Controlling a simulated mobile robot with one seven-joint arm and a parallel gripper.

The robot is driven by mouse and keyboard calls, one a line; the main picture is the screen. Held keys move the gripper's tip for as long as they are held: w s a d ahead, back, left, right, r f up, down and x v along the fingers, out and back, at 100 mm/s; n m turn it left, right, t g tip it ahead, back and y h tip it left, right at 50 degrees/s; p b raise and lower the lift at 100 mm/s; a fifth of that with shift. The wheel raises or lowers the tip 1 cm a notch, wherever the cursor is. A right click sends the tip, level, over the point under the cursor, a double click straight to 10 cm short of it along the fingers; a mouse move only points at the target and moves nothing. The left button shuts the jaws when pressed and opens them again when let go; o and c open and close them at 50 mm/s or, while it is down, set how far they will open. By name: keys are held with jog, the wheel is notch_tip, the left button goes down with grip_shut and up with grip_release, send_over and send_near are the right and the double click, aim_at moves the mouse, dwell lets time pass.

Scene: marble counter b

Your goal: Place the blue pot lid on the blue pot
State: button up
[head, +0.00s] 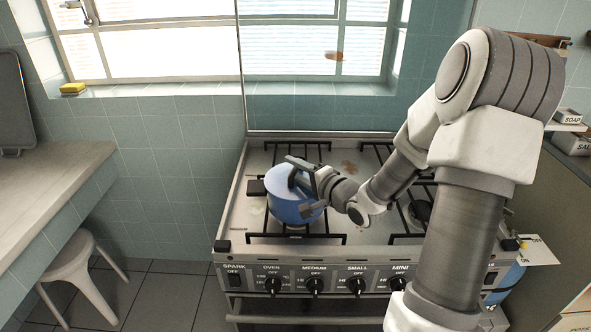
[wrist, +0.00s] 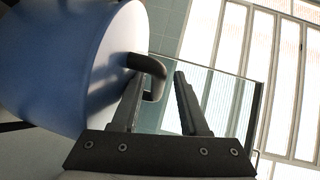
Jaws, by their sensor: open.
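The blue pot (head: 296,210) stands on the left front burner of the stove. The blue lid (head: 276,180) appears to lie on top of the pot; the seam between them is partly hidden by my gripper, so I cannot tell how evenly it sits. In the wrist view the blue body (wrist: 60,60) fills the left side. The lid's dark looped handle (wrist: 150,66) sticks out between my fingertips. My gripper (wrist: 158,80) is open, with one finger on each side of the handle's end. In the head view my gripper (head: 304,186) is at the lid's right side.
The stove (head: 262,160) has black grates and a row of front knobs (head: 314,285). A glass panel (head: 310,100) rises behind the stove. The right grates look mostly clear beneath my arm.

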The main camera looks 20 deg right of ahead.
jog(key=p+v, duration=0.2)
jog(key=v, duration=1)
jog(key=shift+d, duration=0.1)
